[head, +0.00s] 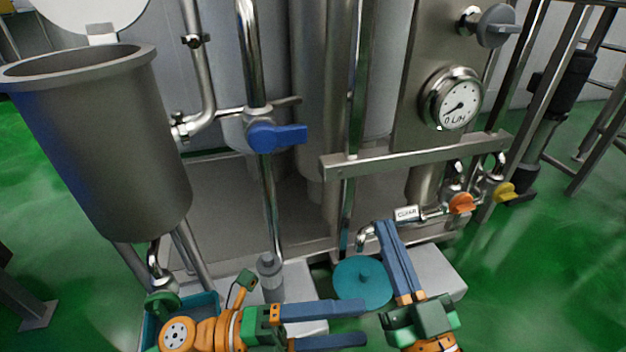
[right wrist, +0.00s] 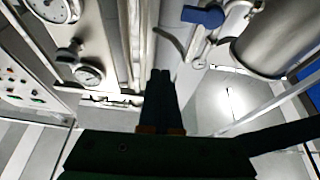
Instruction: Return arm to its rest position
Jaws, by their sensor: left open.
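My left gripper (head: 365,324) reaches in low from the left of the head view. Its two blue fingers are apart, with nothing visible between them. My right gripper (head: 385,226) points up and away at the lower middle right. Its fingers lie together, with nothing visible held. Its tips are just below the pipe by the label reading "CLEAR" (head: 406,213); I cannot tell whether they touch anything. The right wrist view also shows these fingers together (right wrist: 161,74).
A steel hopper (head: 105,140) stands left, above a teal crate (head: 207,302). A grey bottle (head: 270,277) and a teal round lid (head: 362,283) sit near my left gripper. A blue valve handle (head: 278,137), an orange knob (head: 461,203), a yellow knob (head: 504,192) and a steel rail (head: 415,155) project from the machine.

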